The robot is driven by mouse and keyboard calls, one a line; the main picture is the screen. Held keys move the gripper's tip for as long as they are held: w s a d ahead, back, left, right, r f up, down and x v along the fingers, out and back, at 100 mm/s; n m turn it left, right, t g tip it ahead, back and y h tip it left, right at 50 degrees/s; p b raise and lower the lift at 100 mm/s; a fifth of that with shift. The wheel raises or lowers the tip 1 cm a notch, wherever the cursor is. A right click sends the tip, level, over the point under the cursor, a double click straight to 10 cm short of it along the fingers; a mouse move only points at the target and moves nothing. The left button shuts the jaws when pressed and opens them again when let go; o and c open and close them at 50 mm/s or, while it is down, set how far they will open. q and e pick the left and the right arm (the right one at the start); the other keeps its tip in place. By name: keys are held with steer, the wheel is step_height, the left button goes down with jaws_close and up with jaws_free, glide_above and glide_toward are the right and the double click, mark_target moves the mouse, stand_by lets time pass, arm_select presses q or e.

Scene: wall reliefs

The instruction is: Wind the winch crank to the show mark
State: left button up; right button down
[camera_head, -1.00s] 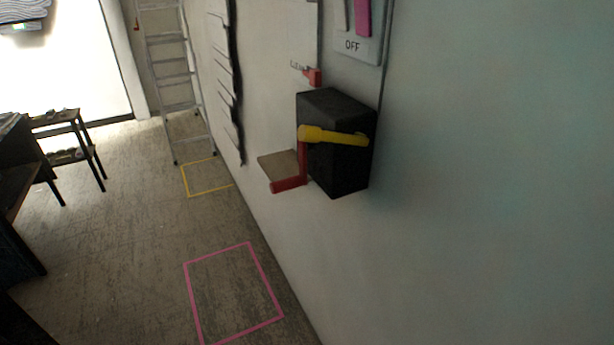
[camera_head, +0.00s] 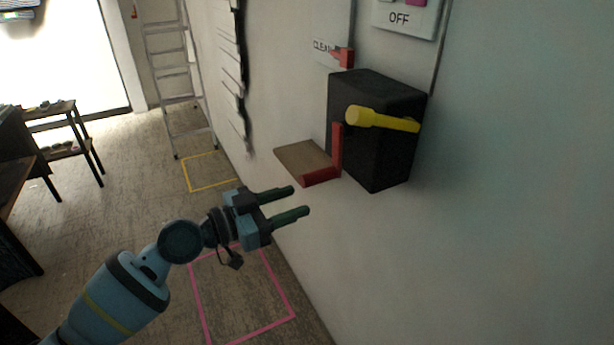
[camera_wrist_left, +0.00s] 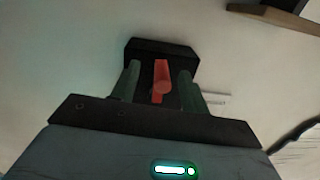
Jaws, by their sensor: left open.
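The black winch box (camera_head: 375,130) is fixed to the wall right of centre in the head view. A yellow arm with a thick rounded end (camera_head: 382,119) lies across its front, tilted slightly down to the right. A red L-shaped bar (camera_head: 336,150) stands at the box's left side, its foot pointing left. I cannot tell for sure which is the crank. My left gripper (camera_head: 300,200) is open and empty, below and left of the box, apart from it. In the left wrist view, a red bar (camera_wrist_left: 160,75) before a dark block shows between the fingers. No show mark is readable.
A small brown shelf (camera_head: 300,157) juts from the wall beside the red bar. Above are a red tab (camera_head: 345,57) by a "CLEAN" label and an OFF panel (camera_head: 405,18). A ladder (camera_head: 177,75) leans farther back. Wall right of the box is clear.

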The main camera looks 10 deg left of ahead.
mark_target(321, 177)
arm_select(q)
steer(key=shift+w+a+r+m+h, duration=0.15)
steer(key=shift+w+r, duration=0.05)
steer(key=shift+r, duration=0.55)
steer(key=shift+w+a+r+m+h, duration=0.15)
steer(key=shift+w+r, duration=0.05)
steer(key=shift+r, duration=0.55)
steer(key=shift+p+x, duration=0.7)
steer(key=shift+x, duration=3.2)
steer(key=shift+f, duration=0.15)
arm_select(e)
steer(key=shift+w+r, duration=0.55)
steer(key=shift+r, duration=0.25)
arm_select(q)
jaws_close()
